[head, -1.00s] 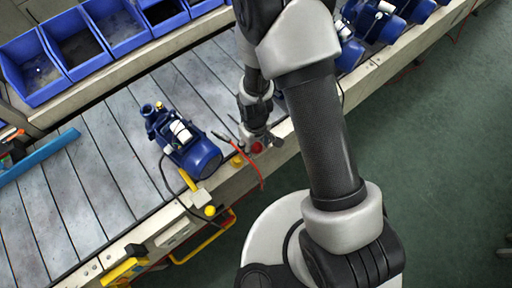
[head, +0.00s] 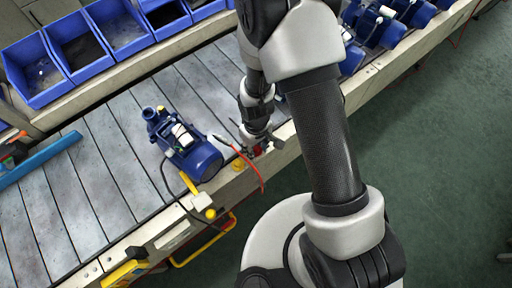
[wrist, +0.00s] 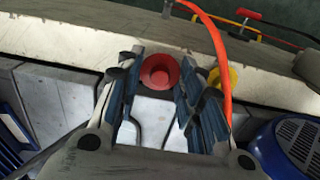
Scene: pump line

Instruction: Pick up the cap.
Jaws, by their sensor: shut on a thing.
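The cap (wrist: 160,72) is red and round, with a raised rim and a darker red middle. In the wrist view it sits between the fingertips of my gripper (wrist: 163,78), at the conveyor's pale edge rail. The gripper is shut on it. In the head view my gripper (head: 264,147) is low at the near edge of the conveyor, and only a bit of red shows beside its fingers. I cannot tell whether the cap still touches the rail.
A red cable (wrist: 218,50) runs close past the right finger, near a yellow button (wrist: 222,76). A blue pump (head: 190,148) stands on the conveyor (head: 100,165) to the left. Blue bins (head: 75,45) line the far side. More pumps stand at upper right.

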